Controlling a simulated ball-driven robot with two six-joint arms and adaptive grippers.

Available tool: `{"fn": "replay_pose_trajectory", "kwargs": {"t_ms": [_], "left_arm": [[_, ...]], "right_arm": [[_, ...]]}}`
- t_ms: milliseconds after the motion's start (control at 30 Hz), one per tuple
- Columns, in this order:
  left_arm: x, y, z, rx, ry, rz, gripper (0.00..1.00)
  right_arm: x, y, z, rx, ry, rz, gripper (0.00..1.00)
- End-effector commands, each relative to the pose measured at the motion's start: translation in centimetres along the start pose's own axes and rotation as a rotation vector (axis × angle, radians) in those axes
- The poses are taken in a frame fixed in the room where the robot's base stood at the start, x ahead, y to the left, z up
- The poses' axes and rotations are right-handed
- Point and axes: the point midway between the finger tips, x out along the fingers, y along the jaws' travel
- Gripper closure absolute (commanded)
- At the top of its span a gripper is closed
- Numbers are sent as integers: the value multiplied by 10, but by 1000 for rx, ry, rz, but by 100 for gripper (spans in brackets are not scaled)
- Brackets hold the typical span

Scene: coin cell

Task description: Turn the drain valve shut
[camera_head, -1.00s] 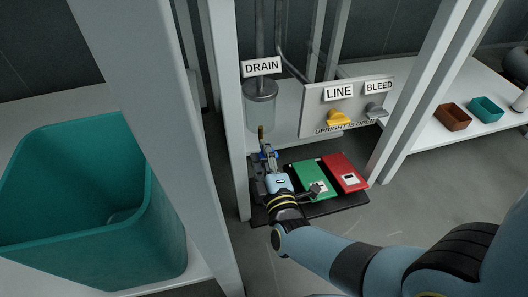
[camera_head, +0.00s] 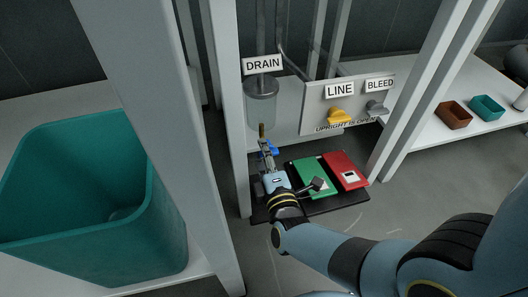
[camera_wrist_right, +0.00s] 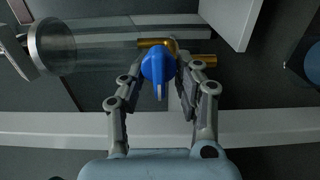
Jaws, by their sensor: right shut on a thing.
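The drain valve hangs below the clear cylinder (camera_head: 261,112) under the DRAIN sign (camera_head: 262,64). Its blue handle (camera_head: 269,152) shows at the fingertips of my right gripper (camera_head: 265,148). In the right wrist view the blue handle (camera_wrist_right: 158,64) sits between the two fingers of my right gripper (camera_wrist_right: 160,90), which is shut on it. The brass fitting (camera_wrist_right: 205,61) shows behind and beside the handle. The fingers hide part of the valve in the head view. My left gripper is not in view.
A panel to the right carries a yellow LINE valve (camera_head: 339,116) and a grey BLEED valve (camera_head: 376,108). A green case (camera_head: 310,176) and a red case (camera_head: 345,170) lie on a black mat (camera_head: 325,205) below. A white post (camera_head: 232,120) stands close at left.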

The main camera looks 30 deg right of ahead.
Motion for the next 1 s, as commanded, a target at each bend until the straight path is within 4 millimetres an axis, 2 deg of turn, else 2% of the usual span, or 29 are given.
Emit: {"fn": "replay_pose_trajectory", "kwargs": {"t_ms": [33,167,567,667,833,867,933,1000], "left_arm": [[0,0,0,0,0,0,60],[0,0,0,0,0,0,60],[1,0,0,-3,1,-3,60],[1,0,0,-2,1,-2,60],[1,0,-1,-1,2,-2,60],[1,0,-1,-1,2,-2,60],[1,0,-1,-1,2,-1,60],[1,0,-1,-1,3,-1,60]], "right_arm": [[-1,-1,0,-1,0,-2,65],[-1,-1,0,0,0,-1,48],[-1,5,0,1,-1,1,48],[-1,14,0,3,-1,1,48],[-1,40,1,2,-2,5,48],[0,46,1,1,-2,7,44],[0,58,1,1,-2,10,29],[0,71,1,2,-4,13,25]]}}
